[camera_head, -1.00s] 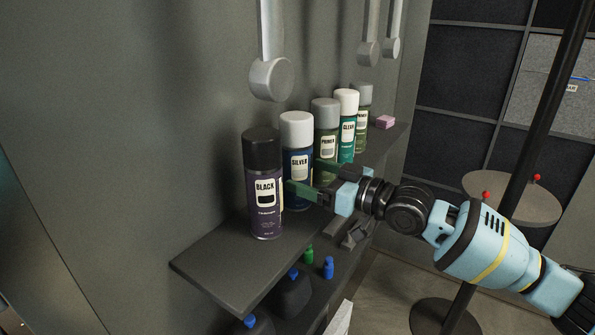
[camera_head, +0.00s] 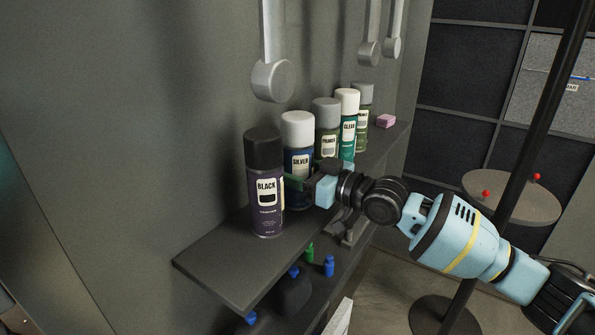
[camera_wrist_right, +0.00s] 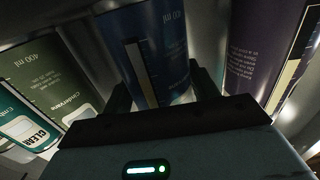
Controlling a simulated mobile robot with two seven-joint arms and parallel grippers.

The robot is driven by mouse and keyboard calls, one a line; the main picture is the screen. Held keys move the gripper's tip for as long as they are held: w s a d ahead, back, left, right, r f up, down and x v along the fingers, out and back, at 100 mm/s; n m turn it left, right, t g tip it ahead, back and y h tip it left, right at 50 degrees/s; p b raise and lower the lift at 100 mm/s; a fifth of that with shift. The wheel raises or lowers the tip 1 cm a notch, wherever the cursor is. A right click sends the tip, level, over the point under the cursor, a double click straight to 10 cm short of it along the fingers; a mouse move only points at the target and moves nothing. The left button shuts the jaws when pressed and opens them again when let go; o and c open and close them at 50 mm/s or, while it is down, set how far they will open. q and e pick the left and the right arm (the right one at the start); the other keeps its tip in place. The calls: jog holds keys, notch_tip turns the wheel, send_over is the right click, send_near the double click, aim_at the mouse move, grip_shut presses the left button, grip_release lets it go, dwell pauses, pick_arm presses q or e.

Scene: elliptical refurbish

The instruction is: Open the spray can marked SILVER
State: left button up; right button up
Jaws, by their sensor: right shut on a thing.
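The SILVER spray can (camera_head: 298,138) is a dark blue can with a light grey cap, upright on the shelf between the BLACK can and a PRIMER can. My right gripper (camera_head: 294,183) reaches in from the right and is shut on the SILVER can's body. In the right wrist view the blue can (camera_wrist_right: 155,60) stands between the two fingers (camera_wrist_right: 162,92). The can's cap is on in the head view; its top is out of the wrist view. My left gripper is not in view.
The BLACK can (camera_head: 264,180) stands close in front of the gripper. A PRIMER can (camera_head: 327,115), a CLEAR can (camera_head: 347,125) and another PRIMER can (camera_head: 363,118) stand behind. A pink block (camera_head: 386,121) lies at the shelf's far end. The shelf's near end (camera_head: 225,265) is clear.

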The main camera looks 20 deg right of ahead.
aim_at(311, 127)
jog(key=shift+r, duration=0.15)
notch_tip(311, 127, up, 10)
dwell(0.6)
jog(key=o, duration=0.5)
jog(key=c, duration=0.8)
jog(key=shift+c, duration=0.2)
jog(key=shift+d, duration=0.1)
